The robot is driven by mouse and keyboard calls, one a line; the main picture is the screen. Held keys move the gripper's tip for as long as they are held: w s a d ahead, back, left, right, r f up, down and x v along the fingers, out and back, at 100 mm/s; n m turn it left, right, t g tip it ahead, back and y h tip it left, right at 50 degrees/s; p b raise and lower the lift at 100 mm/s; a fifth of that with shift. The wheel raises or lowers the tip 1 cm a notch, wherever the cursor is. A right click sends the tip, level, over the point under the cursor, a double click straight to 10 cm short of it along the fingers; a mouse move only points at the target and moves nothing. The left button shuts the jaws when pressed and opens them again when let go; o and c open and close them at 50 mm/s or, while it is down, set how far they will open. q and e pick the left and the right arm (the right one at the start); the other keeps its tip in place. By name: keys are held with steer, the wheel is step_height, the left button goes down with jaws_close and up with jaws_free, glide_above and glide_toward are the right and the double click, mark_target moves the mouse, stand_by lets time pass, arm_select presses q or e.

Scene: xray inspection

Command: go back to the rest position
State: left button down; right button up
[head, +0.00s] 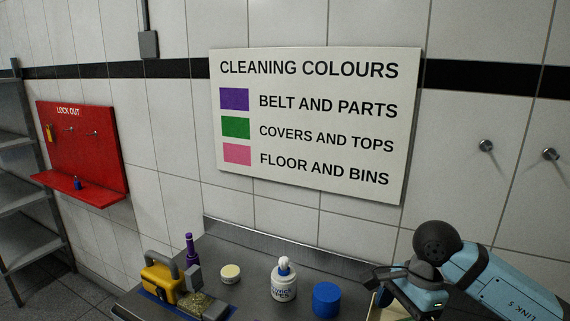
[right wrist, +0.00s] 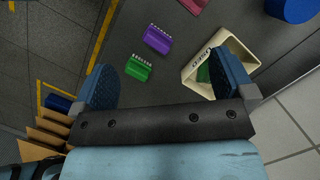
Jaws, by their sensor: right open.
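My right gripper (right wrist: 163,88) is open, its two blue pads wide apart with nothing between them touching either pad. In the head view my right arm comes in from the lower right, and its hand is over the right end of the counter. Below the gripper, in the right wrist view, lie a green brush (right wrist: 138,68) and a purple brush (right wrist: 158,40) on the dark surface. A cream tray marked USED (right wrist: 190,73) stands beside them with a green item in it, partly hidden by the right pad. My left gripper is not in view.
The wall carries a cleaning colours sign (head: 310,188) and a red lock-out board (head: 85,150).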

steer(key=s+a+r+m+g+y+p, duration=0.1)
steer(key=s+a+m+y+p, duration=0.1)
steer(key=s+a+m+y, duration=0.45)
steer(key=s+a+r+m+y+p, duration=0.15)
steer(key=a+m+y, duration=0.25)
steer(key=a+y, duration=0.55)
steer(key=w+d+f+m+t+h+p, duration=0.15)
steer(key=d+f+m+t+h, duration=0.35)
steer(key=m+t, duration=0.85)
steer(key=d+f+m+t+h+p, duration=0.2)
steer(key=d+f+m+t+h, duration=0.35)
steer(key=m, duration=1.45)
arm_select(q)
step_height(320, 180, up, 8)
steer(key=p, duration=0.1)
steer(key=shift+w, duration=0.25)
arm_select(e)
steer(key=s+d+f+m+g+h, duration=0.4)
steer(key=s+f+m+g+h, duration=0.1)
steer(key=s+f+m, duration=0.5)
step_height(320, 180, down, 4)
steer(key=shift+s+f+m+g, duration=0.1)
steer(key=shift+s+m+g, duration=0.2)
steer(key=shift+s+g, duration=0.55)
steer(key=shift+s+t, duration=0.15)
steer(key=shift+t, duration=0.1)
